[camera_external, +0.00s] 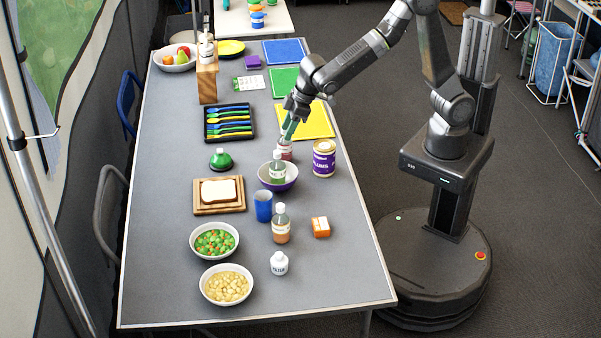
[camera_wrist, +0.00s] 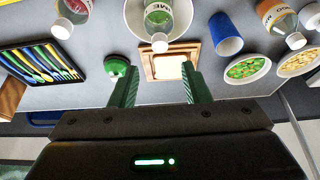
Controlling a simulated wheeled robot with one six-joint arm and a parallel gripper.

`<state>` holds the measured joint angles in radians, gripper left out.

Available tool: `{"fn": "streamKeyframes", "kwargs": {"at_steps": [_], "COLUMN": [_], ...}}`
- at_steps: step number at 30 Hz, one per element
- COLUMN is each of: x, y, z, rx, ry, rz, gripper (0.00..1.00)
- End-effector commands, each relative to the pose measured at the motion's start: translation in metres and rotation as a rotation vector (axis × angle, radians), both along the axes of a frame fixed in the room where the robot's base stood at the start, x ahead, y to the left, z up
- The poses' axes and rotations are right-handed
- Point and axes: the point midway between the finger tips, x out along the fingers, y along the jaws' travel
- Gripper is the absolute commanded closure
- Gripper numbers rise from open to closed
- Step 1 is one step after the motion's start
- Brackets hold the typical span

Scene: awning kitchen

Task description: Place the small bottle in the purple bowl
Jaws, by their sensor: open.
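The purple bowl (camera_external: 279,186) stands right of the table's middle and has a pale inside. A small clear bottle with a green label and white cap (camera_external: 278,172) stands in it, upright or nearly so. The wrist view shows the bowl (camera_wrist: 135,20) at the top, with the green-labelled bottle (camera_wrist: 158,22) inside. My gripper (camera_external: 288,131) is above the table, just behind the bowl, close to a red-labelled bottle (camera_external: 285,153). Its two green fingers (camera_wrist: 160,88) are apart with nothing between them. The gripper is clear of the bottle in the bowl.
A purple-labelled jar (camera_external: 324,160) stands right of the bowl. A blue cup (camera_external: 263,206), an orange-labelled bottle (camera_external: 281,228) and a small orange box (camera_external: 320,227) are in front. A toast board (camera_external: 219,208) and green object (camera_external: 221,160) are left. The front right corner is clear.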

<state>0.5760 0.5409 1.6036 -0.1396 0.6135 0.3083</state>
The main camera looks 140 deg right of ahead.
Motion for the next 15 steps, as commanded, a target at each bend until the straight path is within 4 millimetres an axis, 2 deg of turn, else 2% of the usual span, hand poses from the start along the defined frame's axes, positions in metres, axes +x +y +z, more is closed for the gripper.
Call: {"fn": "streamKeyframes", "kwargs": {"at_steps": [3,6,15], "x": [-0.004,-0.005,-0.007], "y": [0.004,0.006,0.007], "z": [0.014,0.019,0.022], "rx": [-0.001,-0.001,0.000], "ry": [-0.001,0.000,0.000], "rz": [0.000,0.001,0.001], "gripper": [0.57,0.57,0.57]}}
